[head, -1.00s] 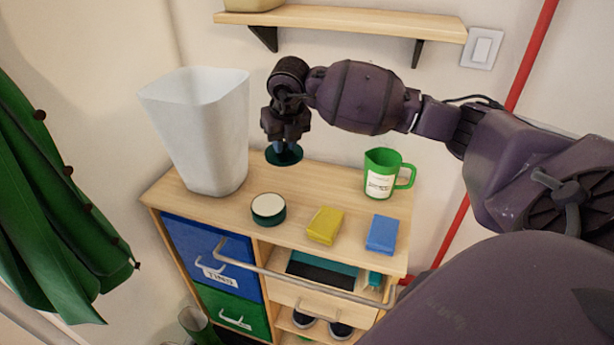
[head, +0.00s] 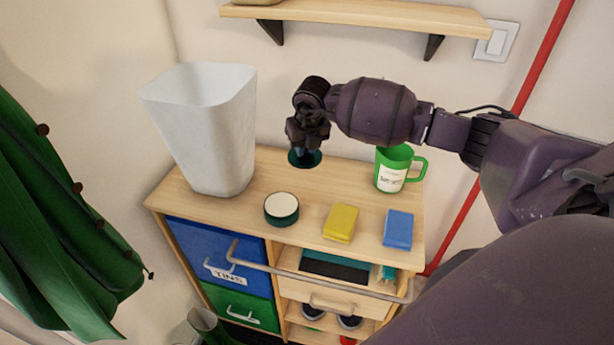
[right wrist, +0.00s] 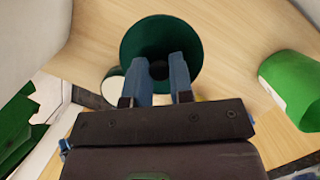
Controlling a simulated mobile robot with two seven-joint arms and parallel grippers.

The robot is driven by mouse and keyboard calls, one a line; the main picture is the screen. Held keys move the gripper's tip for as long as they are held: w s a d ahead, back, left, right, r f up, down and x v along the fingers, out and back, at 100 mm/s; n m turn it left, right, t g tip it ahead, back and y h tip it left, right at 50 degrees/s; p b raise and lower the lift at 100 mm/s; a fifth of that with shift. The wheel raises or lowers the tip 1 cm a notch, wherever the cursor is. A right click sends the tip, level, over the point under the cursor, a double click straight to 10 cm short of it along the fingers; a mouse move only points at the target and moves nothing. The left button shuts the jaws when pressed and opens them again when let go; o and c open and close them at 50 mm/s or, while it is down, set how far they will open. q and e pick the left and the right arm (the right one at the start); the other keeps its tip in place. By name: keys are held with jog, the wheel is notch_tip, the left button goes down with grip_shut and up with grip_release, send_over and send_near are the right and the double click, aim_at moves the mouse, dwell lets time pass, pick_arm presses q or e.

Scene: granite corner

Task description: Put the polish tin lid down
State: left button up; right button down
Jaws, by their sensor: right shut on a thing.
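The polish tin lid (head: 305,160) is a dark green disc at the back of the cabinet top. My right gripper (head: 307,148) is above it, pointing down. In the right wrist view the two blue fingers (right wrist: 161,75) are shut on the small dark knob at the middle of the lid (right wrist: 160,35). The lid is at or just above the wood; I cannot tell whether it touches. The open polish tin (head: 281,208), green with a pale top, stands in front and to the left of the lid. My left gripper is not in view.
A white bin (head: 205,130) stands at the left of the cabinet top (head: 255,185). A green mug (head: 392,170) is at the right rear, with a yellow sponge (head: 341,222) and a blue block (head: 397,229) in front. A wall shelf (head: 355,15) hangs above.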

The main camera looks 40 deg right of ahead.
aim_at(309, 160)
notch_tip(309, 160, down, 9)
jog(key=shift+r, duration=0.1)
dwell(0.4)
jog(key=shift+f, duration=0.25)
jog(key=c, duration=1)
grip_release()
jog(key=v, duration=1.2)
jog(key=shift+r, duration=0.25)
jog(key=shift+s+f, duration=0.1)
